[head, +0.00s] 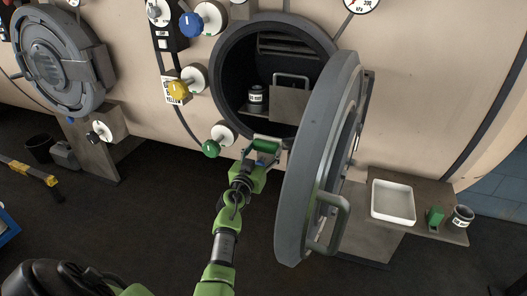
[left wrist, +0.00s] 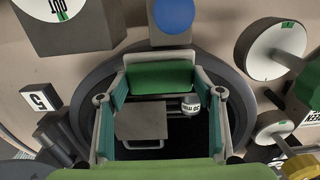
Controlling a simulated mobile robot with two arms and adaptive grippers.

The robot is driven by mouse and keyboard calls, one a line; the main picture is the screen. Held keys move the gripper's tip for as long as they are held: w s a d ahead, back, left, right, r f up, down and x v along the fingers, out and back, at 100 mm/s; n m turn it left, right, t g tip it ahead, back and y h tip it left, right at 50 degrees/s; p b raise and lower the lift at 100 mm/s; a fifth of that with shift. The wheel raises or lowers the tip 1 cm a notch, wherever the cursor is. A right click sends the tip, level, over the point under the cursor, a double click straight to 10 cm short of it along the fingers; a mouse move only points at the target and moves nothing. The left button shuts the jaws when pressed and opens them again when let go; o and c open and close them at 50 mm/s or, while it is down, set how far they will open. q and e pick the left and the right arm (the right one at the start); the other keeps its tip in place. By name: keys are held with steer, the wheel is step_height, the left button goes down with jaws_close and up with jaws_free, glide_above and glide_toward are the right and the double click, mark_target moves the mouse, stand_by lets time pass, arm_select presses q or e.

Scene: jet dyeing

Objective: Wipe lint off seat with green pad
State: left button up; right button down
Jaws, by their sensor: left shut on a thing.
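My left gripper (head: 264,147) is shut on a green pad (head: 266,146), held just below the lower edge of the round opening. In the left wrist view the pad (left wrist: 160,76) spans between the two fingertips. The seat (head: 276,20) is the dark grey ring around the opening; in the left wrist view part of it (left wrist: 240,112) shows behind the fingers. I cannot tell whether the pad touches the seat. I cannot make out any lint. The open door (head: 298,165) hides the seat's lower right part. My right gripper is not in view.
Inside the opening are a dark labelled can (head: 256,97) and a plate with a handle (head: 289,104). Knobs, including a green one (head: 211,148), stick out close left of my gripper. A side shelf holds a white tray (head: 393,202), a green block (head: 435,216) and another can (head: 461,218).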

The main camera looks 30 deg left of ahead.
arm_select(q)
steer(key=shift+w+a, duration=0.1)
steer(key=shift+w, duration=0.3)
